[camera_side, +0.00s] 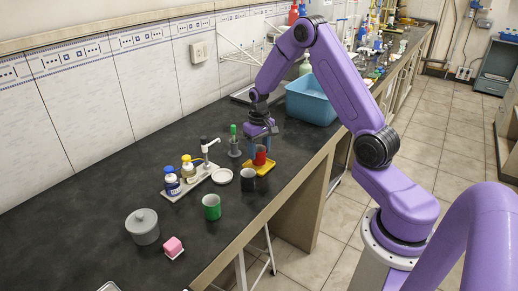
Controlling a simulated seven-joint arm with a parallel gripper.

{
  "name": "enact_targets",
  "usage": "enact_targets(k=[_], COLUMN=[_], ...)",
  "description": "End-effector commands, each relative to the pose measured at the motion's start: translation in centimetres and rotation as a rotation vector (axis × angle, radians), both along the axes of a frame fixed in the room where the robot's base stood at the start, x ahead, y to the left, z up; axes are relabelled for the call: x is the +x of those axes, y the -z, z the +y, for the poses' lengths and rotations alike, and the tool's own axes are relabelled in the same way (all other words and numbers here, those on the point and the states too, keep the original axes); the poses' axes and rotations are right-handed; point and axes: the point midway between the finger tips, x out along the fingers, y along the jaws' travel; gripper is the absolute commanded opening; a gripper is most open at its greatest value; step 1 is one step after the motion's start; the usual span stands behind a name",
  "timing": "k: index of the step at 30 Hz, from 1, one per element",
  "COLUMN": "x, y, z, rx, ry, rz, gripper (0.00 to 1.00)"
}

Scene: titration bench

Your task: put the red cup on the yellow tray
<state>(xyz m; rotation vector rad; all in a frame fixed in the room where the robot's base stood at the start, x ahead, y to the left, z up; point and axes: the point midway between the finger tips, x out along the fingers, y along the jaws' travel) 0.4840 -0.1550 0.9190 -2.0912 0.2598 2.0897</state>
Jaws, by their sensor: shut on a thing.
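The red cup (260,156) is upright between the fingers of my gripper (261,148), which is shut on it. The fingers hide part of the cup's sides. The yellow tray (269,169) lies on the dark bench directly below the cup. The cup's base is at or just over the tray; I cannot tell whether they touch.
A black cup (248,180) stands close in front of the tray, with a white dish (222,176) to its left. A green cup (211,207) stands nearer. A grey stand (234,148) is left of my gripper, and a blue tub (311,102) is behind.

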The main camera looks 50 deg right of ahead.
Motion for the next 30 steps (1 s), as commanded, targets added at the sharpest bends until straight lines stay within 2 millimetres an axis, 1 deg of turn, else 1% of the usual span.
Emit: enact_targets(k=[8,22,30], x=[0.0,0.0,0.0], y=[0.1,1.0,1.1], z=[0.0,0.0,0.0], rx=[0.000,0.000,0.000], ry=[0.000,0.000,0.000], rz=[0.000,0.001,0.000], gripper=[0.35,0.35,0.35])
